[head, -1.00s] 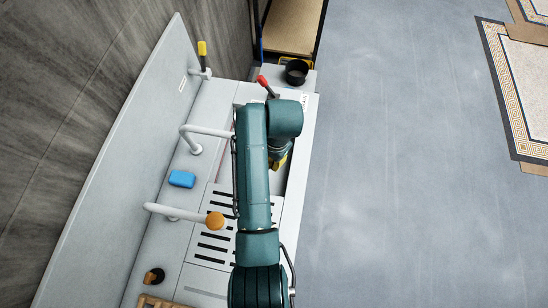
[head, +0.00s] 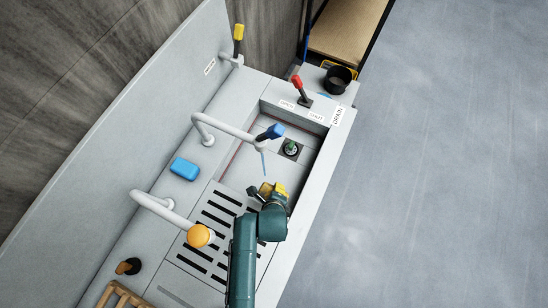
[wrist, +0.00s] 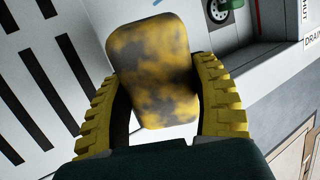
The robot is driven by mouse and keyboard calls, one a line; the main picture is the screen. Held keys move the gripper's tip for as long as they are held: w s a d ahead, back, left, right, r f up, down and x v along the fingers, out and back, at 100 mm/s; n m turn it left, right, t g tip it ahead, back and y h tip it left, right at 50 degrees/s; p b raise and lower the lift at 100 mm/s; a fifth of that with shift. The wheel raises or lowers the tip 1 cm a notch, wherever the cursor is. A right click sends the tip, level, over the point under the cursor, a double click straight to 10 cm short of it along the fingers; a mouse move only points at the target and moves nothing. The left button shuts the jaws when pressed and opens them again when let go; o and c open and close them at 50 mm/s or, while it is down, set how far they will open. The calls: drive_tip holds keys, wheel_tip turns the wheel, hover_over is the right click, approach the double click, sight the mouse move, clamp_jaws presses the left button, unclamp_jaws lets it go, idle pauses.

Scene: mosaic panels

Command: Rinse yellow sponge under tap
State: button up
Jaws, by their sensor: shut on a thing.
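The yellow sponge (wrist: 152,70), blotched with dark stains, is between the yellow fingers of my gripper (wrist: 161,74) in the wrist view. The fingers press its sides and its front part stands out beyond them. In the head view my gripper (head: 268,190) is over the near end of the sink basin (head: 285,165), beside the slotted drainboard; the sponge is hard to tell from the fingers there. The white tap (head: 228,127) with a blue handle (head: 270,133) reaches over the basin. A thin blue streak (head: 263,160), perhaps water, runs below its spout, just above my gripper.
A second pipe with an orange knob (head: 200,236) stands nearer. A red lever (head: 298,84) and a black cup (head: 337,79) are at the far end. A green-centred drain (head: 291,149) is in the basin.

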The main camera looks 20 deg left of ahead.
drive_tip(key=w+a+f+b, duration=0.2)
drive_tip(key=w+a+b, duration=0.1)
drive_tip(key=w+b, duration=0.4)
drive_tip(key=shift+w+a+b, duration=0.3)
drive_tip(key=shift+w+b, duration=0.05)
drive_tip(key=shift+w, duration=1.3)
drive_tip(key=shift+w+d+f, duration=0.1)
drive_tip(key=shift+w+d, duration=0.1)
drive_tip(key=shift+d, duration=0.35)
drive_tip(key=shift+a+p, duration=0.1)
drive_tip(key=shift+p, duration=0.2)
drive_tip(key=shift+s+a, duration=0.2)
drive_tip(key=shift+a, duration=0.25)
drive_tip(key=shift+d, duration=0.1)
drive_tip(key=shift+w+d+p, duration=0.2)
drive_tip(key=shift+d+p, duration=0.2)
drive_tip(key=shift+d, duration=0.05)
